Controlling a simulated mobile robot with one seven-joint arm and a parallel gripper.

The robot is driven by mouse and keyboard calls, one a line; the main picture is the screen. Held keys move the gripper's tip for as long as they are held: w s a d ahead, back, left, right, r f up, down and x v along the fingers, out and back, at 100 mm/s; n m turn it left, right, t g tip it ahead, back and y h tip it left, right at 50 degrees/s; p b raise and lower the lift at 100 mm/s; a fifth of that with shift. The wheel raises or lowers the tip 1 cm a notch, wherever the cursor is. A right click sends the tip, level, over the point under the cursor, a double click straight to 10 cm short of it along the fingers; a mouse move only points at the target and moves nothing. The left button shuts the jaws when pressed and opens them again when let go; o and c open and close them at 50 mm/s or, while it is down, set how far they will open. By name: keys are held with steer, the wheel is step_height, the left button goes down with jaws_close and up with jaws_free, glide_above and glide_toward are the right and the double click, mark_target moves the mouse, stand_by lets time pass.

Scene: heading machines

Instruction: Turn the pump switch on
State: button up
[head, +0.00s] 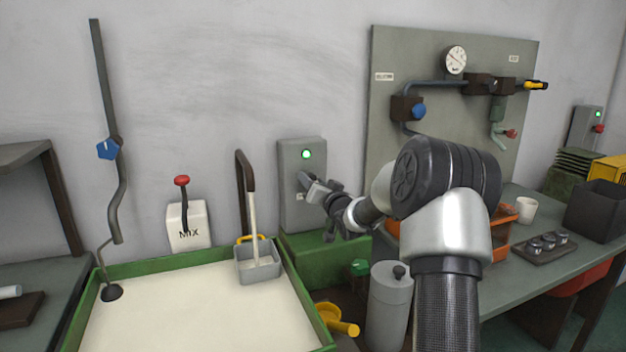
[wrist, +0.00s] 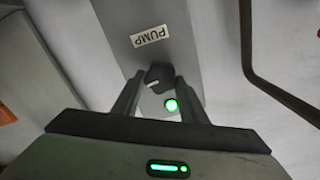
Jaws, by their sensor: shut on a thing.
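The pump switch box (head: 289,160) is a grey wall box with a lit green lamp (head: 306,154) near its top. In the wrist view its face (wrist: 180,30) carries an upside-down PUMP label (wrist: 150,36). The switch is a dark knob (wrist: 158,74) with a pale pointer mark, and the lit green lamp shows beside it (wrist: 171,106). My gripper (wrist: 158,82) has a finger on each side of the knob and is shut on it. In the head view my gripper (head: 307,186) meets the box front and hides the knob.
A green-rimmed tank (head: 190,258) of pale liquid stands front left, with a MIX lever box (head: 188,228) behind it. A bent dark pipe (head: 240,175) rises left of the pump box. A grey panel (head: 400,60) with valves and a gauge stands right.

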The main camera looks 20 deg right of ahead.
steer(key=shift+m, duration=0.6)
steer(key=shift+o, duration=0.2)
steer(key=shift+f, duration=0.1)
steer(key=o, duration=1)
steer(key=shift+o, duration=0.2)
steer(key=s+p, duration=0.2)
steer(key=s, duration=1.5)
steer(key=shift+s, duration=0.25)
